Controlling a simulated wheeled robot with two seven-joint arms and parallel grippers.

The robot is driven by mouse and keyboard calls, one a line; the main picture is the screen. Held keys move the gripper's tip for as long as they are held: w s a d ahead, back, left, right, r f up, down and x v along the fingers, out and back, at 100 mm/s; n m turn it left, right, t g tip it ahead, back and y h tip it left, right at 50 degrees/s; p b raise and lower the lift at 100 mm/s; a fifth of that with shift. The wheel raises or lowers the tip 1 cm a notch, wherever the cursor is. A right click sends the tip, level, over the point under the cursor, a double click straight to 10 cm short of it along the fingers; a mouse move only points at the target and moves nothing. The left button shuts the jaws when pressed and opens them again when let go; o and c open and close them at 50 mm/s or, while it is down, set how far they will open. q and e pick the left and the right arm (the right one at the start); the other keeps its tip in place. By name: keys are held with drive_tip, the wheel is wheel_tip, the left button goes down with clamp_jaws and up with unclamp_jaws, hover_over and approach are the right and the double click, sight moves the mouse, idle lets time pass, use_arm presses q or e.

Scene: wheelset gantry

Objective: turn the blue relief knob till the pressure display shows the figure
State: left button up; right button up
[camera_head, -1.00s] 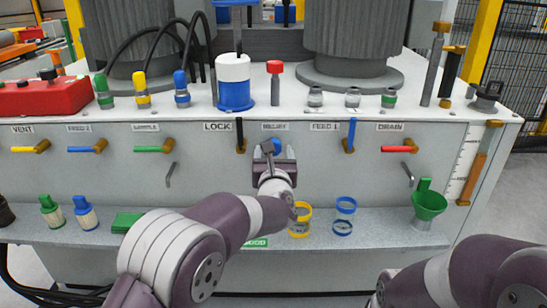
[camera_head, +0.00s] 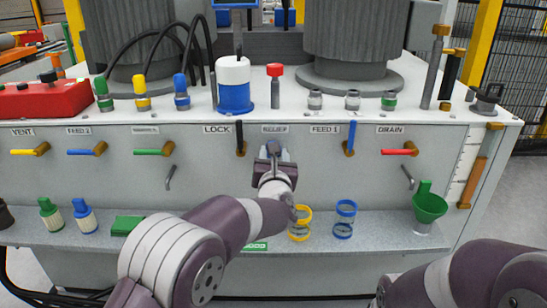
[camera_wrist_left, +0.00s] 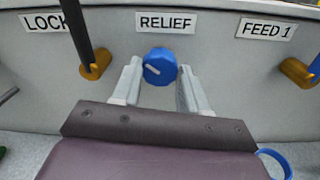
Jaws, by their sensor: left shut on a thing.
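The blue relief knob (camera_wrist_left: 160,66) sits on the grey front panel under the RELIEF label (camera_wrist_left: 166,22). A short white line marks its face, slanting from upper left to lower right. My left gripper (camera_wrist_left: 160,75) has one finger on each side of the knob and is shut on it. In the head view my left gripper (camera_head: 273,151) is at the panel below the label and hides the knob. No pressure figure is readable. A blue-framed panel (camera_head: 236,3) is cut off at the top edge. My right gripper is out of view.
The shelf below carries yellow rings (camera_head: 300,224), blue rings (camera_head: 344,220) and a green funnel (camera_head: 429,203).

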use_arm(q)
drive_tip(key=shift+a+f+n+h+p, duration=0.15)
drive_tip(key=shift+n+p, duration=4.05)
drive_tip(key=shift+n, duration=4.55)
drive_tip(key=shift+d+f+n+h+p, duration=0.2)
drive_tip(key=shift+n+p, duration=4)
drive_tip(key=shift+n, duration=4.55)
drive_tip(key=shift+a, duration=0.2)
drive_tip(key=o, duration=1.1)
drive_tip(key=shift+c, duration=0.2)
drive_tip(key=shift+r, duration=0.1)
